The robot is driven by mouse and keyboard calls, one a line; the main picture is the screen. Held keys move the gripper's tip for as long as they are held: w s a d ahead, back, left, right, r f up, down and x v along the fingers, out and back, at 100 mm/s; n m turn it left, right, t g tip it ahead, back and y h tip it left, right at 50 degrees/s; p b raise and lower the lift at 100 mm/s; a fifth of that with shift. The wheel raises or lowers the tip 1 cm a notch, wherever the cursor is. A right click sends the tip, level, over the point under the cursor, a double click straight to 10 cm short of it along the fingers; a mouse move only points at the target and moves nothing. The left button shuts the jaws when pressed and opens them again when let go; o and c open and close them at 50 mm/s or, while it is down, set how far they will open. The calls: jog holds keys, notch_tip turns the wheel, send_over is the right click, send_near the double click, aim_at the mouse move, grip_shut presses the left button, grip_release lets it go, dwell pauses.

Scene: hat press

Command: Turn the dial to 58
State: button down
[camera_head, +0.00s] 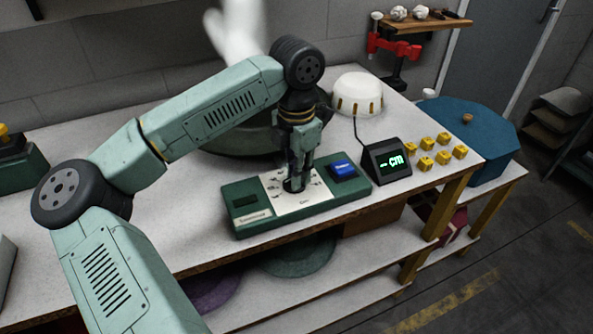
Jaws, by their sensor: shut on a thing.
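The dial (294,185) is a dark knob on the white scale plate of a green control box (240,223) on the bench. My gripper (298,182) points down over the plate and is shut on the dial, hiding most of it. The marks around the dial are partly covered and too small to read. A blue button (343,168) sits right of the plate on the same box. A small black display (388,160) to the right shows a green "- cm" reading.
Several yellow blocks (426,163) stand right of the display. A white dome (358,95) and a dark green rounded thing (235,143) stand behind the box. A blue octagonal box (470,135) is at the right. The bench (190,240) is clear left of the control box.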

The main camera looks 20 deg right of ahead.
jog(key=shift+f+b, duration=0.1)
jog(key=shift+b, duration=0.2)
jog(key=shift+f+m+b, duration=0.1)
jog(key=shift+m+b, duration=0.8)
jog(key=shift+m, duration=0.1)
jog(key=m+b, duration=0.2)
jog(key=shift+s+m, duration=0.1)
jog(key=shift+m, duration=0.2)
jog(key=m+b, duration=0.1)
jog(key=m, duration=0.2)
jog(key=shift+m+b, duration=0.35)
jog(key=shift+m, duration=0.05)
jog(key=m+b, duration=0.1)
jog(key=m, duration=0.2)
jog(key=shift+s+m, duration=0.15)
jog(key=shift+m, duration=0.15)
jog(key=m, duration=0.6)
jog(key=shift+a+r+b, duration=0.1)
jog(key=shift+r+b, duration=0.1)
jog(key=shift+b, duration=0.15)
jog(key=m, duration=0.6)
jog(key=shift+a, duration=0.15)
